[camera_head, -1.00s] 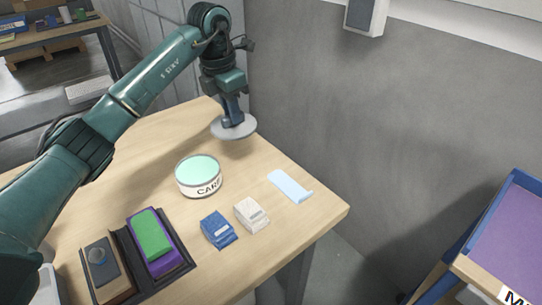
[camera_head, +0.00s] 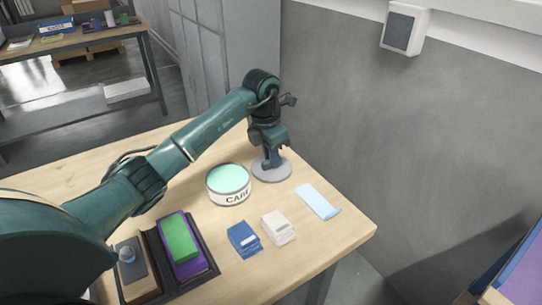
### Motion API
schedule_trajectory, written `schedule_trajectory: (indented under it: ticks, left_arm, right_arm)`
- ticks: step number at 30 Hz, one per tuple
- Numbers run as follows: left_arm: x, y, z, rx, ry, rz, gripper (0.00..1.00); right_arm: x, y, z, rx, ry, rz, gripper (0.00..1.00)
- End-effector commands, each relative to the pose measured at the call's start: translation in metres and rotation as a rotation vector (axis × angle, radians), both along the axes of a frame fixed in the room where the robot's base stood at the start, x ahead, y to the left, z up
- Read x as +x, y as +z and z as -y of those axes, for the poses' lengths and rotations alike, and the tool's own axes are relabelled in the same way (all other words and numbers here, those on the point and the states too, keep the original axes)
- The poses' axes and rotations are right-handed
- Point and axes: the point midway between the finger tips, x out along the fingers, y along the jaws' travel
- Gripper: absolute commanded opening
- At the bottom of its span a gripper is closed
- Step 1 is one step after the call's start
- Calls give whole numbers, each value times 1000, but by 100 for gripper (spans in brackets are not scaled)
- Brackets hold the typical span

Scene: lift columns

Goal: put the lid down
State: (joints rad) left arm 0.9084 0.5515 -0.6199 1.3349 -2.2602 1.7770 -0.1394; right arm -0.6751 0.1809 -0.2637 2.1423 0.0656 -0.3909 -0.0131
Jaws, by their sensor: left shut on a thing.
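The lid (camera_head: 283,173) is a flat grey disc at the back of the wooden table, to the right of and behind the tin. My left gripper (camera_head: 271,164) points down and is shut on the lid's middle. The lid is level and looks to be at the table top, though I cannot tell whether it touches. The open tin (camera_head: 229,198), white with a mint-green inside and dark lettering, stands just left of and in front of the lid. My right gripper is not in view.
In front are a blue packet (camera_head: 243,240), a beige packet (camera_head: 278,228) and a light blue cloth (camera_head: 318,201). A dark tray (camera_head: 206,239) holds a green block on purple and a dark block on wood. A grey wall (camera_head: 400,130) stands behind the table's right side.

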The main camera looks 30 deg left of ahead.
Motion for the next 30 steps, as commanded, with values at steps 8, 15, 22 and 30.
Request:
schedule_trajectory:
  ticks: [8, 15, 22, 30]
  left_arm:
    - [0, -7, 0, -1, 0, 1, 0]
    - [0, -10, 0, -1, 1, 1, 22]
    - [0, -10, 0, -1, 0, 1, 36]
    - [0, -4, 0, -1, 0, 1, 36]
  right_arm:
    - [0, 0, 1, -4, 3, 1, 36]
    - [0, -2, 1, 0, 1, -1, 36]
    - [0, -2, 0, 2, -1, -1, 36]
    - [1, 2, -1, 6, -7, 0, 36]
